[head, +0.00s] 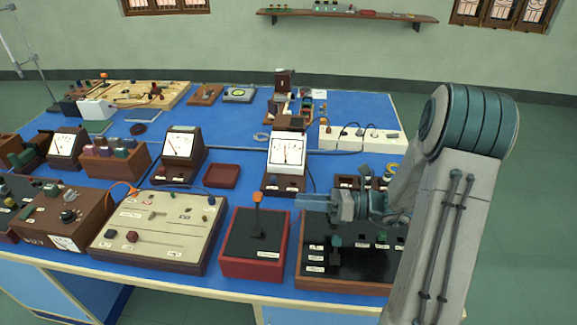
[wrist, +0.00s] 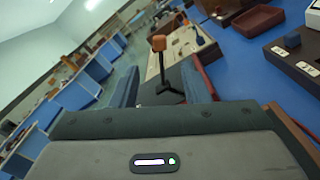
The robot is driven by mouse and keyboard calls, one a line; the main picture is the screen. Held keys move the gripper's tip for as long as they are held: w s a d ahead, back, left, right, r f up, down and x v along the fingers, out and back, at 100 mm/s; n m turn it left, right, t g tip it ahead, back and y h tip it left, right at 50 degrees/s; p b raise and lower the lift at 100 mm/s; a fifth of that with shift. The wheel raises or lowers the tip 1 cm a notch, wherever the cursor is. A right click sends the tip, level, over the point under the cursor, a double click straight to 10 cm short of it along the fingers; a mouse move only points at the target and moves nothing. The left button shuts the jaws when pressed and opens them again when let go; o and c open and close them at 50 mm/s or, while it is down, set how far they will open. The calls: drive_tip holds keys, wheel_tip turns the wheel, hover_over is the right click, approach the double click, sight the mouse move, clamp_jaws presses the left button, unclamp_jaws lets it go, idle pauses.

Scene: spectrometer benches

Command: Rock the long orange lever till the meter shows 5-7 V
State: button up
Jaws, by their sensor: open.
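The long lever (head: 257,212) has a black stem and an orange knob, and stands nearly upright on a red box with a black top (head: 241,244). In the wrist view the lever (wrist: 159,46) shows ahead, between the lines of my two fingers. My gripper (head: 299,201) is open and empty, to the right of the lever, with a gap to it in the head view; its fingers also show in the wrist view (wrist: 160,80). A white-faced meter (head: 287,151) stands behind the lever box. Its needle is near mid-scale, but the numbers are too small to read.
A cream panel box (head: 160,228) stands left of the lever box. A black-topped board (head: 350,268) with knobs lies right, under my gripper. Two more dial meters (head: 180,145) (head: 62,146) stand further left. A small red tray (head: 221,176) sits behind the cream panel.

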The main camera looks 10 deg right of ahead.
idle(0.4)
wheel_tip(320, 180, up, 16)
drive_tip(key=n+g+h+p, duration=0.4)
drive_tip(key=n+h+p, duration=0.5)
drive_tip(key=n+h, duration=1.2)
hover_over(257, 193)
drive_tip(key=n+y, duration=0.3)
wheel_tip(257, 193, down, 14)
drive_tip(key=shift+w+r+p, duration=0.1)
drive_tip(key=shift+r+p, duration=0.05)
drive_tip(key=shift+p, duration=0.65)
clamp_jaws()
